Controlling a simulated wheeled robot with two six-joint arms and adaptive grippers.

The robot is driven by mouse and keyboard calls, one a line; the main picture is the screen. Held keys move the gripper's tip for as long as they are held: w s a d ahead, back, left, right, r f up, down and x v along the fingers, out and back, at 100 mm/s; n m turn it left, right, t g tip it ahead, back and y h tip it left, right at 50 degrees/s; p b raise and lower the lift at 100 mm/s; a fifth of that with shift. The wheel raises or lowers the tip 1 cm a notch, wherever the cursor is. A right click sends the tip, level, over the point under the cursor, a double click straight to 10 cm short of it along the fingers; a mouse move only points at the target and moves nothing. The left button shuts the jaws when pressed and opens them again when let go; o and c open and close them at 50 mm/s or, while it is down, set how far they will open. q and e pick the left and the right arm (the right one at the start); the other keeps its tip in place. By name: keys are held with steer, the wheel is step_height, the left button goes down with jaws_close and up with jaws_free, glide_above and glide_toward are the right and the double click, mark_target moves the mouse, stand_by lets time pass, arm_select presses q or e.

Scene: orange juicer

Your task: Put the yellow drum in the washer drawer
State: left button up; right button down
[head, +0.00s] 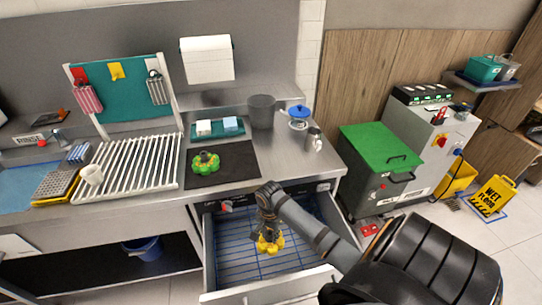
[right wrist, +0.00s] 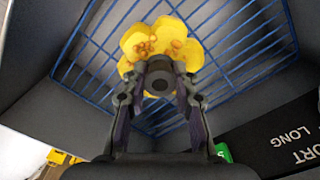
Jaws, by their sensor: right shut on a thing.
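The yellow drum (head: 271,243) is a lobed yellow piece with a dark central hub. My right gripper (head: 268,228) reaches down into the open washer drawer and is shut on the drum's hub. In the right wrist view the drum (right wrist: 160,45) sits beyond the fingers of my right gripper (right wrist: 160,88), over the blue wire rack. The washer drawer (head: 208,250) is pulled out below the counter, with a blue wire rack (head: 232,250) inside. I cannot tell whether the drum touches the rack. My left gripper is not in view.
A green lobed drum (head: 205,162) sits on a black mat (head: 235,172) on the counter above. A white slatted rack (head: 135,170) stands left of it. A grey bin with a green lid (head: 382,148) stands right of the drawer. The drawer's walls surround my right gripper closely.

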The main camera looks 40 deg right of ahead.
mark_target(270, 241)
steer(key=f, duration=0.4)
steer(key=shift+s+a+f, duration=0.1)
steer(key=shift+s+f, duration=0.1)
steer(key=shift+f, duration=0.15)
steer(key=shift+w+f, duration=0.15)
steer(key=shift+f, duration=0.75)
step_height(270, 241, down, 3)
steer(key=shift+r+b, duration=0.2)
steer(key=shift+b, duration=0.2)
steer(key=shift+f, duration=0.45)
steer(key=c, duration=1.1)
jaws_free()
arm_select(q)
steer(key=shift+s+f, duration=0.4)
arm_select(e)
steer(key=shift+o, duration=0.2)
